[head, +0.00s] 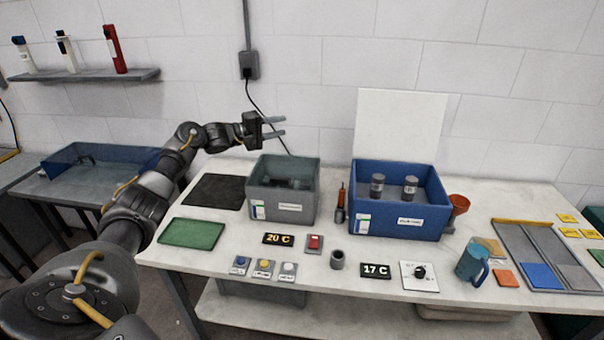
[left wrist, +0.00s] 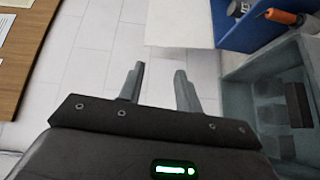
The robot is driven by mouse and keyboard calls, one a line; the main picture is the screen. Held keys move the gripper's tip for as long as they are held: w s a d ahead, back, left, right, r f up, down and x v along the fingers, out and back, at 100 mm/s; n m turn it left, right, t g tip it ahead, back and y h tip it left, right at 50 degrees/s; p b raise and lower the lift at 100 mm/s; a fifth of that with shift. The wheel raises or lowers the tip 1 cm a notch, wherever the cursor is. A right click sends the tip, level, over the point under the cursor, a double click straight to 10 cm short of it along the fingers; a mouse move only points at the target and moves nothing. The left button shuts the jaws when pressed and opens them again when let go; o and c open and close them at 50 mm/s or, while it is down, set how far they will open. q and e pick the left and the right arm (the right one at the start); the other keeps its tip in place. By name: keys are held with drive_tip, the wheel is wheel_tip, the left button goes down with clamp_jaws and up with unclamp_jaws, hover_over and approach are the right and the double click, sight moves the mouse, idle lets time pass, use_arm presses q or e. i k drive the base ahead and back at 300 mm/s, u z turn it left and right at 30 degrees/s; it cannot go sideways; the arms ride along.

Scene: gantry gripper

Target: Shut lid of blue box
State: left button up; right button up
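The blue box (head: 395,224) stands on the white table, right of centre, with two grey cylinders (head: 377,186) inside. Its white lid (head: 398,125) stands upright at the back edge, so the box is open. In the left wrist view the blue box (left wrist: 248,36) shows at the top right, with part of the lid (left wrist: 180,22) beside it. My left gripper (head: 283,126) is raised behind and above the grey box, left of the lid, touching nothing. Its fingers (left wrist: 158,82) are apart and empty. My right gripper is not in view.
An open grey box (head: 283,208) stands left of the blue box. A blue mug (head: 472,263), buttons and displays line the front. A cable hangs on the wall behind my left gripper.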

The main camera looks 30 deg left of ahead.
sight(391, 125)
drive_tip(key=u, duration=2.45)
drive_tip(key=i, duration=1.55)
drive_tip(key=z, duration=3.5)
